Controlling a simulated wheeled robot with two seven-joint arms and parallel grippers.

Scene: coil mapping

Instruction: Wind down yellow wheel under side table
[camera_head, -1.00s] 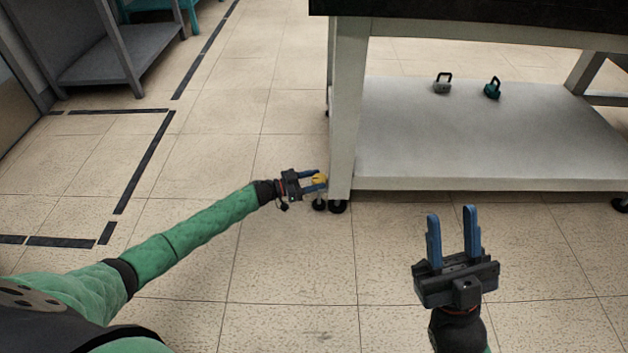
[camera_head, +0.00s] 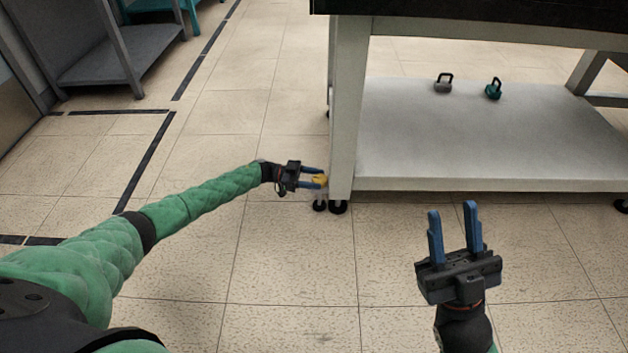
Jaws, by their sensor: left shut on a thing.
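The side table (camera_head: 480,184) stands at the right, with a dark top, pale legs and a light lower shelf. The small yellow wheel (camera_head: 320,180) is at its near left leg, low down, just above the black casters. My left gripper (camera_head: 314,179) reaches in from the left and is shut on the yellow wheel, its blue fingers on either side. The fingers hide part of the wheel. My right gripper (camera_head: 454,236) is open and empty in front of the table, fingers pointing away from me.
A grey kettlebell (camera_head: 443,86) and a teal kettlebell (camera_head: 493,90) stand on the lower shelf. A grey shelf unit (camera_head: 125,62) is at the far left. Black tape lines (camera_head: 147,160) mark the floor. The tiled floor before the table is clear.

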